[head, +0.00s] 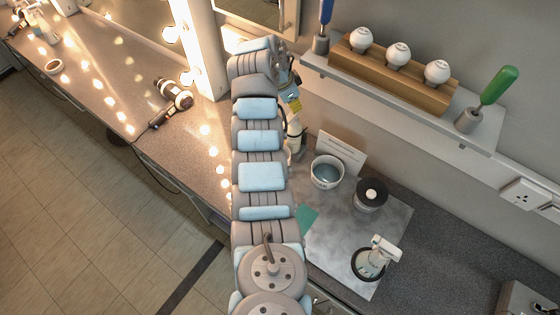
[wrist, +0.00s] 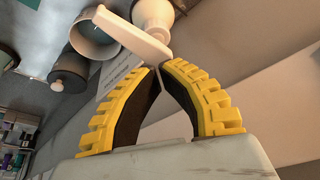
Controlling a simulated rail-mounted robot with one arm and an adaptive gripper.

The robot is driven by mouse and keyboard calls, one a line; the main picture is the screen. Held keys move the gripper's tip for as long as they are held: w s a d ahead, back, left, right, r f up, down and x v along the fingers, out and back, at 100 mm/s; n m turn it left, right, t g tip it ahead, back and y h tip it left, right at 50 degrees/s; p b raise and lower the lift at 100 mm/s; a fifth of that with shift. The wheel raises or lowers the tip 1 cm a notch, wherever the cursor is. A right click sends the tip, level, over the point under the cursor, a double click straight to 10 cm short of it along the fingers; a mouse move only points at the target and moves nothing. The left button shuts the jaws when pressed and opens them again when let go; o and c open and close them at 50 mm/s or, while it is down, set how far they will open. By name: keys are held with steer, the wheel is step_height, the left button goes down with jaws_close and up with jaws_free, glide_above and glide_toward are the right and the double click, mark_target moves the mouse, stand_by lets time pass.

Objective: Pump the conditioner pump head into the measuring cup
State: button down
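My gripper (head: 292,103) is at the far end of my arm, by the back of the grey mat. In the wrist view its yellow fingers (wrist: 161,68) are closed together at the tips, with nothing seen between them. A white pump head (wrist: 130,35) with a long spout is just beyond the tips; contact cannot be told. Its pale bottle (wrist: 155,10) is partly cut off. In the head view a whitish bottle (head: 296,140) stands under my gripper, partly hidden by my arm. The white-rimmed measuring cup (head: 327,172) is to its right, and also shows in the wrist view (wrist: 90,42).
A dark jar with a white knob (head: 371,195) and a second white pump bottle (head: 382,247) stand on the grey mat (head: 335,225). A white card (head: 342,153) leans behind the cup. Above is a shelf (head: 400,105) with bulbs and tools. The right counter has free room.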

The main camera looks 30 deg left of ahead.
steer(key=shift+r, duration=2.95)
steer(key=shift+f, duration=0.1)
